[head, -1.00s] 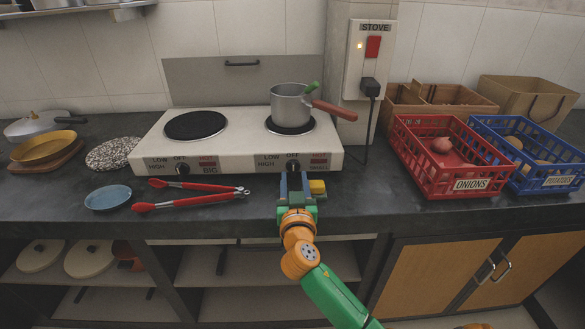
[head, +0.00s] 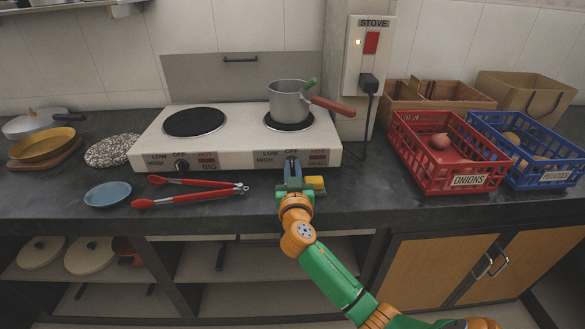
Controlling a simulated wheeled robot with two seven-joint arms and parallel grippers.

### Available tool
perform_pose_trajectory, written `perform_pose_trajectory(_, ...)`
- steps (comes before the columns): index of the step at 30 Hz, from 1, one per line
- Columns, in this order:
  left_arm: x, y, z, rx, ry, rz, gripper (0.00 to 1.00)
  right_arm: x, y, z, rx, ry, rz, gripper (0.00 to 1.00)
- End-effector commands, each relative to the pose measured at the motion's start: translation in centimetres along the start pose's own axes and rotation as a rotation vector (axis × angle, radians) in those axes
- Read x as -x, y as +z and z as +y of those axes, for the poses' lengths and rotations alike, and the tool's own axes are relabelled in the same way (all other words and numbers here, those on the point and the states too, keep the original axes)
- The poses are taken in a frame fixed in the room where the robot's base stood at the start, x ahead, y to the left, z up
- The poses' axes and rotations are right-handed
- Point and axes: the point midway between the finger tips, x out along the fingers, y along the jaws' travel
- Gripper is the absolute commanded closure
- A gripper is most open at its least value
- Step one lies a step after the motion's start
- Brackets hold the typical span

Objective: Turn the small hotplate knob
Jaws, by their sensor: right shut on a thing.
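The white two-plate stove (head: 225,152) stands on the dark counter against the tiled wall. The small hotplate (head: 289,123) is on its right side, with a grey saucepan (head: 289,104) on top. My right gripper (head: 292,167) is at the stove's front panel, shut on the small hotplate knob, which it mostly hides. The knob's pointer direction cannot be seen. The big hotplate knob (head: 181,166) shows at the left of the front panel. My left gripper is not in view.
Red tongs (head: 190,199) and a blue dish (head: 108,195) lie at the left front. The saucepan's red-brown handle (head: 333,106) sticks out to the right. Red (head: 467,182) and blue (head: 560,172) crates stand at the right. The counter between stove and red crate is clear.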

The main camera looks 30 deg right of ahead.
Motion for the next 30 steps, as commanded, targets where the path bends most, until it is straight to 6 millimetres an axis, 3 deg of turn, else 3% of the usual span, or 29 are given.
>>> perform_pose_trajectory(8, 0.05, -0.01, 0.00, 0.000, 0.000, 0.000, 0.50, 0.00, 0.04, -0.15, 0.135, 0.000, -0.001, 1.00)
perform_pose_trajectory(30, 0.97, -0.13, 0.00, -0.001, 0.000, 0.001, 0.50, 0.00, 0.31, -0.80, 0.830, 0.000, -0.002, 1.00)
